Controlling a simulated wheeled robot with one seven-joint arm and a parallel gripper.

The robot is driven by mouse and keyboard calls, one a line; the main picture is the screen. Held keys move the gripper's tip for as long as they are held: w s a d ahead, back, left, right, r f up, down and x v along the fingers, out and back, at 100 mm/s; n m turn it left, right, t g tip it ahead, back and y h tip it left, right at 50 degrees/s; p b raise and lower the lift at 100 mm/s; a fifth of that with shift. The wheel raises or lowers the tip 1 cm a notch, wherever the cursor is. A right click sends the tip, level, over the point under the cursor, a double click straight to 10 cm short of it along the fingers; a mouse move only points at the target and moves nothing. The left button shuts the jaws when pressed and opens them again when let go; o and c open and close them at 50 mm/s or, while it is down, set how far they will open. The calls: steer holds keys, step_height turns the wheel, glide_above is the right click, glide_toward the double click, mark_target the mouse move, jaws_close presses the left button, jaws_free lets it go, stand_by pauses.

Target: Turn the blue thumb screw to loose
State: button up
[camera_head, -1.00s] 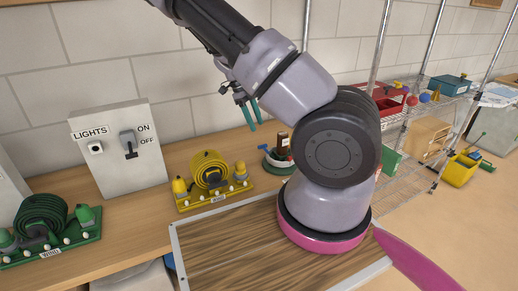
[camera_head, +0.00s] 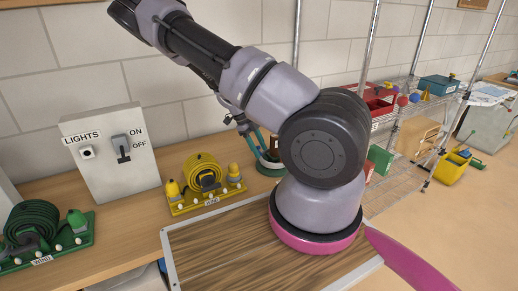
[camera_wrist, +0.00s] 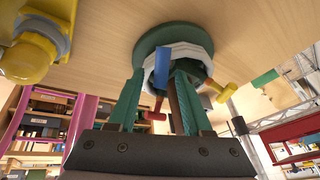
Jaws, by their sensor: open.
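The blue thumb screw (camera_wrist: 134,64) shows in the wrist view as a blue bar on a round fixture with a green base (camera_wrist: 152,38) and a white ring (camera_wrist: 196,53). My gripper (camera_wrist: 157,75) is open, its teal fingers reaching to the fixture on either side of its middle. The blue bar lies close to the left fingertip; I cannot tell whether they touch. A red handle (camera_wrist: 158,104) and a dark bar (camera_wrist: 173,110) show between the fingers. In the head view my gripper (camera_head: 257,143) is at the fixture (camera_head: 268,167), which my arm partly hides, and the blue screw cannot be made out.
A yellow hose rack (camera_head: 204,178) stands left of the fixture, with a light switch box (camera_head: 112,150) and green hose rack (camera_head: 40,235) farther left. A wood-grain panel with a pale frame (camera_head: 220,250) lies in front. Wire shelving (camera_head: 405,140) stands right.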

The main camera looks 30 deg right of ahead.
steer(key=shift+c, duration=0.3)
jaws_close()
